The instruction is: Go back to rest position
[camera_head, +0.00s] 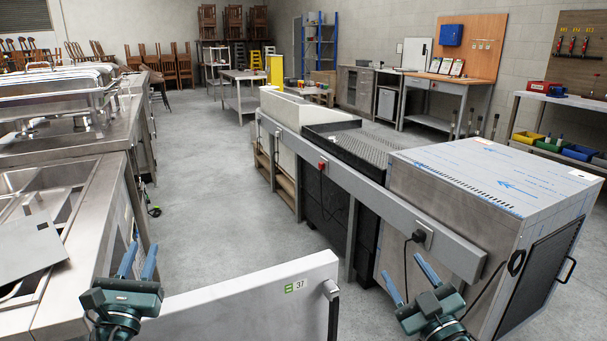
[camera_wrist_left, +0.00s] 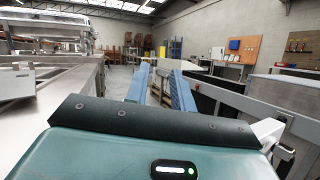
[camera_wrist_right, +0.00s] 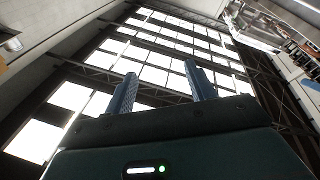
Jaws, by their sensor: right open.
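My left gripper (camera_head: 138,263) shows at the lower left of the head view, with its two blue fingers apart and nothing between them. In the left wrist view its fingers (camera_wrist_left: 160,88) point forward over the room, open and empty. My right gripper (camera_head: 411,284) shows at the lower middle right of the head view, in front of the steel cabinet. Its fingers (camera_wrist_right: 161,90) are spread and empty in the right wrist view, pointing up toward the windowed roof.
A white panel labelled 37 (camera_head: 245,305) stands close in front, between my grippers. Steel sink counters (camera_head: 98,190) line the left. A film-topped steel cabinet (camera_head: 435,215) and a long grey rail (camera_head: 385,208) stand at right. The concrete floor (camera_head: 205,190) between is clear.

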